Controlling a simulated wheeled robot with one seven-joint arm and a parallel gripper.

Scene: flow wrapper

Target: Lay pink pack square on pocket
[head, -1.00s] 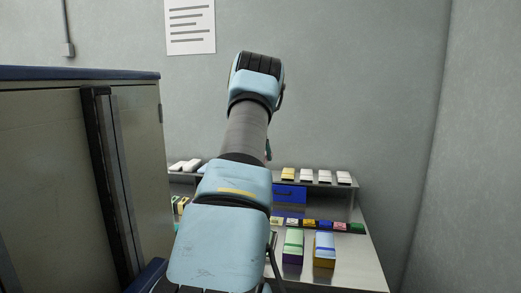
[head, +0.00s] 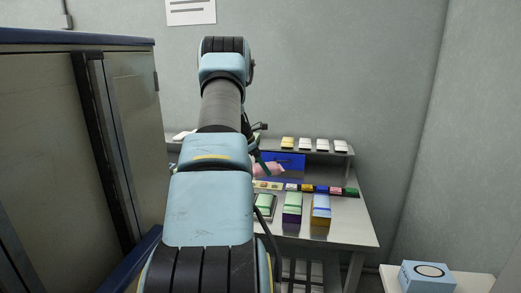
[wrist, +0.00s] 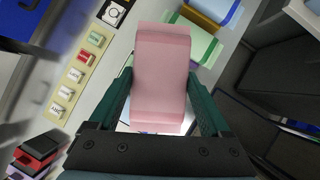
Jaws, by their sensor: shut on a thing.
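The pink pack (wrist: 162,75) is a pale pink block between the two teal fingers of my gripper (wrist: 160,90) in the wrist view. My gripper is shut on its sides, and the pack's long side runs along the fingers. In the head view the pink pack (head: 268,169) shows above the bench, in front of the blue drawer, with my gripper (head: 258,165) partly hidden behind my arm. I cannot pick out the pocket for certain; my arm and the pack cover part of the bench.
The bench (head: 345,230) carries a green-topped purple box (head: 292,208) and a blue-topped yellow box (head: 320,210). A row of small coloured packs lies behind them. A back shelf (head: 345,152) holds pale packs. A tall cabinet (head: 60,150) stands left; a blue box (head: 428,277) sits lower right.

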